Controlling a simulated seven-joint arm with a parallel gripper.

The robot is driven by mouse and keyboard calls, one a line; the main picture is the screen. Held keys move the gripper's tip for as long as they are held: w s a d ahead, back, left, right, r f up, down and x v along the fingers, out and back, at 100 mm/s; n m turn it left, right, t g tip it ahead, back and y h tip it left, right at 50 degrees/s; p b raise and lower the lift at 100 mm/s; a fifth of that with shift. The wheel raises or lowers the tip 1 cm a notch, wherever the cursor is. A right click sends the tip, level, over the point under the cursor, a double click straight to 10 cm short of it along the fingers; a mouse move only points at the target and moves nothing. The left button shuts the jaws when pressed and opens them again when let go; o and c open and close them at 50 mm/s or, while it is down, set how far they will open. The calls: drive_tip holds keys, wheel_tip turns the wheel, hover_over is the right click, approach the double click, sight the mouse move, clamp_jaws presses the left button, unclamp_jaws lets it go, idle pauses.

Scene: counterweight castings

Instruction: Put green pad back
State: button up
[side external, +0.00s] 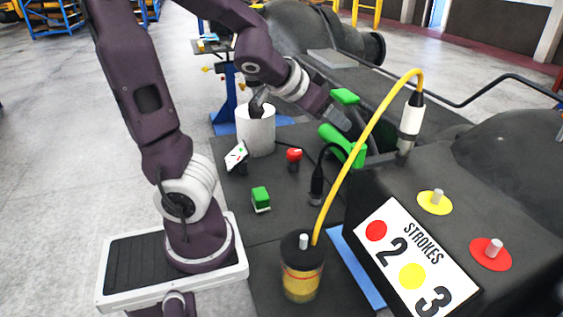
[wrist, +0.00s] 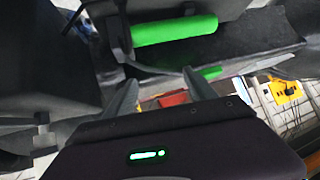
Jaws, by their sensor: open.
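My gripper (side external: 338,118) is open, with its two fingers apart and nothing visible between them in the wrist view (wrist: 160,88). A small flat green piece (side external: 345,96) sits just above and behind the fingertips in the side view. A green cylinder (side external: 343,145) lies to the lower right of the fingers; a green cylinder also spans the top of the wrist view (wrist: 175,30). A small green block (side external: 261,198) with a pale lower edge rests on the dark mat. I cannot tell which green piece is the pad.
A white cylinder (side external: 256,131), a red-topped knob (side external: 294,158) and a black-capped yellow jar (side external: 301,272) stand on the dark surface. A yellow cable (side external: 352,155) arches to a black-and-white probe (side external: 410,122). A "STROKES" sign (side external: 418,262) and pegged discs are at right.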

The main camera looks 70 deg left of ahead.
drive_tip(key=s+d+r+m+g+h, duration=0.1)
drive_tip(key=s+d+m+g+h, duration=0.1)
drive_tip(key=s+d, duration=1.4)
drive_tip(key=shift+d+g+h, duration=0.55)
drive_tip(key=shift+g+h, duration=0.15)
drive_tip(key=shift+g, duration=0.3)
drive_tip(key=shift+r, duration=0.1)
